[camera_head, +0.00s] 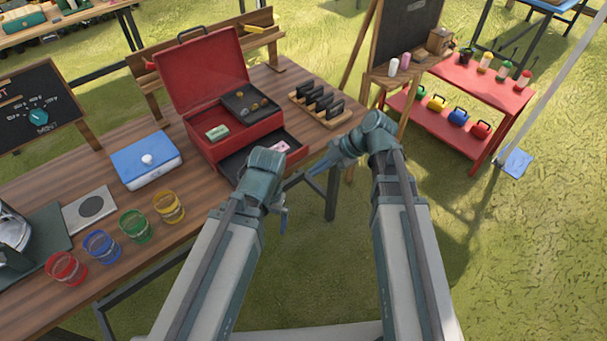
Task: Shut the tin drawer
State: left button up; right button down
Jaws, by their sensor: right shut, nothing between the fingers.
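The red tin (243,138) stands on the wooden table with its lid (198,70) raised. Its dark drawer (236,166) is pulled out at the bottom, toward me, and a pink-and-white item (281,147) lies in it. My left wrist covers part of the drawer's front. My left gripper (283,222) hangs at the table's front edge, mostly hidden behind its wrist; its fingers are unclear. My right gripper (314,172) is shut and empty, pointing left, just right of the drawer's front corner. I cannot tell whether it touches the drawer.
A rack with dark pieces (318,104) stands right of the tin. A blue-and-white box with a knob (147,160) and several coloured cups (135,227) stand to the left. A red shelf (455,125) and an easel board (405,35) are farther right. Grass lies open at right.

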jog(key=w+a+f+b, duration=0.4)
jog(key=a+f+b, duration=0.2)
jog(key=a+f, duration=0.1)
jog(key=shift+w+a, duration=0.25)
jog(key=shift+a, duration=0.25)
jog(key=shift+w, duration=0.1)
jog(key=w+a, duration=0.2)
jog(key=w, duration=0.1)
jog(key=w+a, duration=0.2)
jog(key=w, duration=0.1)
jog(key=w+a, duration=0.3)
jog(key=shift+w, duration=0.3)
jog(key=shift+w+a, duration=0.25)
jog(key=shift+w, duration=0.1)
jog(key=shift+r, duration=0.1)
jog(key=shift+s, duration=0.1)
